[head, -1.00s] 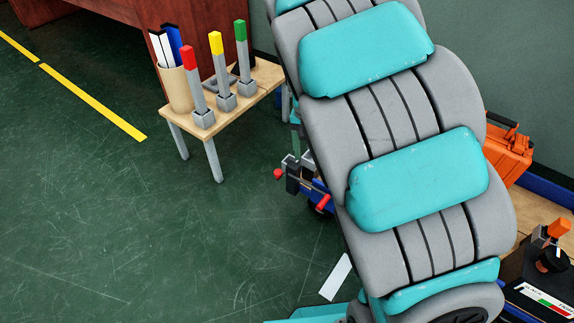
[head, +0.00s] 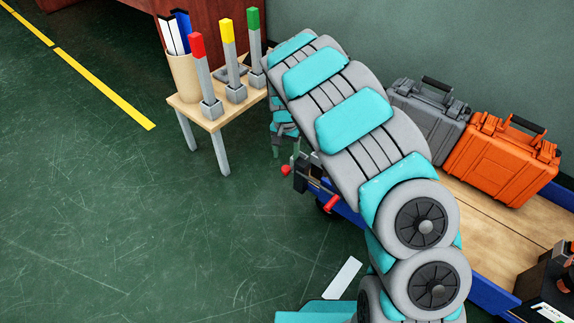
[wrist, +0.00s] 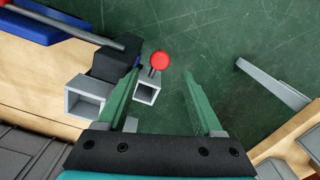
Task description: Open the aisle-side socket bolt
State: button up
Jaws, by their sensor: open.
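A red round knob (wrist: 159,61) on a short dark pin stands at a square grey socket (wrist: 147,92), beside a black block at the cart's corner. In the head view the knob (head: 286,170) sticks out to the left of the cart's end. My gripper (wrist: 161,74) is open and empty. Its two green fingers lie either side of the knob in the wrist view, the left finger close by the socket; I cannot tell the depth between them. In the head view my gripper (head: 285,152) is just above the knob, partly hidden by my arm.
A second square socket (wrist: 86,98) and a red-gripped rod (wrist: 110,42) are beside it. The cart deck (head: 480,215) carries an orange case (head: 500,160) and a grey case (head: 428,110). A small table (head: 190,108) with coloured posts stands left.

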aim_at(286, 168)
notch_tip(286, 168, down, 6)
jog(key=shift+r, duration=0.1)
grip_shut()
dwell(0.6)
dwell(0.9)
